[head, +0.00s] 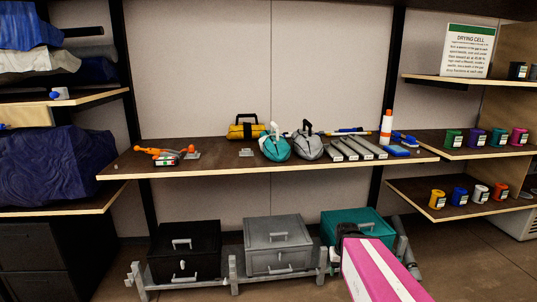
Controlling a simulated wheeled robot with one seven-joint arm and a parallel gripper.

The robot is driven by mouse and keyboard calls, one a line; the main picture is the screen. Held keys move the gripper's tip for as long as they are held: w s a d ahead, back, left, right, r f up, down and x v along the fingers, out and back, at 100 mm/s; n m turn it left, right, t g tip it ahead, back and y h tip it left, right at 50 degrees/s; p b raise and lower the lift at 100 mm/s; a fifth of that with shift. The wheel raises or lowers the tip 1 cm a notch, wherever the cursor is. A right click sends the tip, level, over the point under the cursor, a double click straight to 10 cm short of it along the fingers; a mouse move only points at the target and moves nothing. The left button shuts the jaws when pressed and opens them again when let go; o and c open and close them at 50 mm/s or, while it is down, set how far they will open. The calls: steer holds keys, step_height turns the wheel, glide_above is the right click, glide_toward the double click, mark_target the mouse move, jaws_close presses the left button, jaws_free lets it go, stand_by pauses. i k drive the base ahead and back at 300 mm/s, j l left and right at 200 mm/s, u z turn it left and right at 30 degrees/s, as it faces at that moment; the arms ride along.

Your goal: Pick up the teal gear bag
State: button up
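The teal gear bag (277,149) sits on the long middle shelf, a little right of the picture's middle. It is rounded, with a white piece standing up at its top. A grey bag (308,149) of similar shape with a black handle stands close on its right. A yellow and black case (245,131) is behind it to the left.
The long shelf (215,165) also holds an orange tool (162,154), several grey bars (352,148) and a white-orange bottle (386,127). Below stand black (184,251), grey (277,244) and teal (357,223) boxes.

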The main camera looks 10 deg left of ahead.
mark_target(274, 145)
steer(key=i+l+u, duration=0.1)
steer(key=l, duration=0.25)
steer(key=i+l+u, duration=0.25)
steer(key=l, duration=0.45)
steer(key=l+u, duration=0.15)
steer(key=l, duration=0.3)
